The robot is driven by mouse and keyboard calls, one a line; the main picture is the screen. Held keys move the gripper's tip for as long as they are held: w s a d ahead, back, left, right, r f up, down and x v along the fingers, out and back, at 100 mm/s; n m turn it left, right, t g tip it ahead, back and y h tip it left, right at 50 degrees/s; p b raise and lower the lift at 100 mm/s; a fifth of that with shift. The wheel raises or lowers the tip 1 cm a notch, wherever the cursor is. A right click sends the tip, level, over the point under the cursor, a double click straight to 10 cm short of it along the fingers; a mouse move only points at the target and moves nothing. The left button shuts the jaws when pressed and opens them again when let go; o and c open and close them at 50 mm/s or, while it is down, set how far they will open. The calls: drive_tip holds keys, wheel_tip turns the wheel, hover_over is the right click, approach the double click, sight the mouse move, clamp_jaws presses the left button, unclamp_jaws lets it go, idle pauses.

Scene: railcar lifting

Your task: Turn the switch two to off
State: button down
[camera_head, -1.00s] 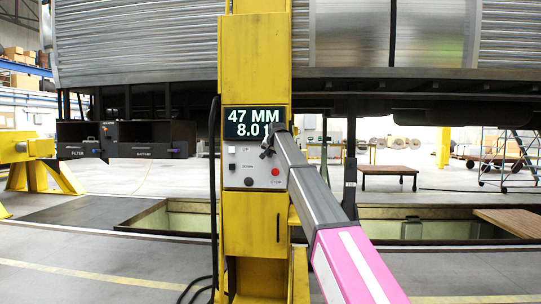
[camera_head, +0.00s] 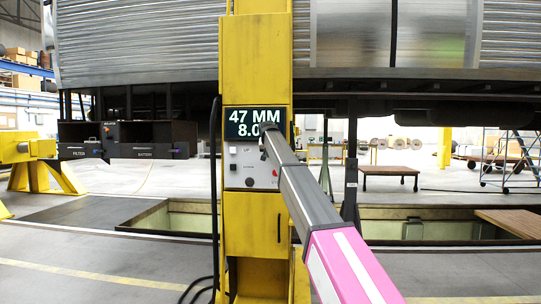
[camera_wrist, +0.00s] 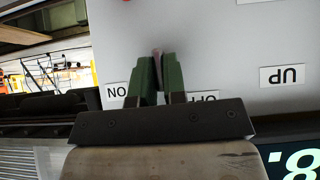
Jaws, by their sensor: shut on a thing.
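The switch (camera_wrist: 157,54) shows only as a thin greyish-pink edge between my fingertips. Its lower part is hidden. My gripper (camera_wrist: 159,66) has its two green fingers closed on it from both sides. In the wrist view, which is upside down, an ON label (camera_wrist: 117,92) lies left of the fingers. An OFF label (camera_wrist: 202,97) lies right of them, partly covered by my gripper. In the head view, my gripper (camera_head: 264,150) is at the upper right of the control panel (camera_head: 235,178), mostly hidden by my arm.
A display (camera_head: 243,118) reading 47 MM sits above the panel on a yellow column (camera_head: 255,60); my arm covers its lower right. An UP label (camera_wrist: 282,77) is on the panel. A black cable (camera_head: 213,170) hangs left of the column.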

drive_tip(key=c, duration=1.2)
unclamp_jaws()
drive_tip(key=v, duration=1.1)
drive_tip(key=shift+f, duration=0.1)
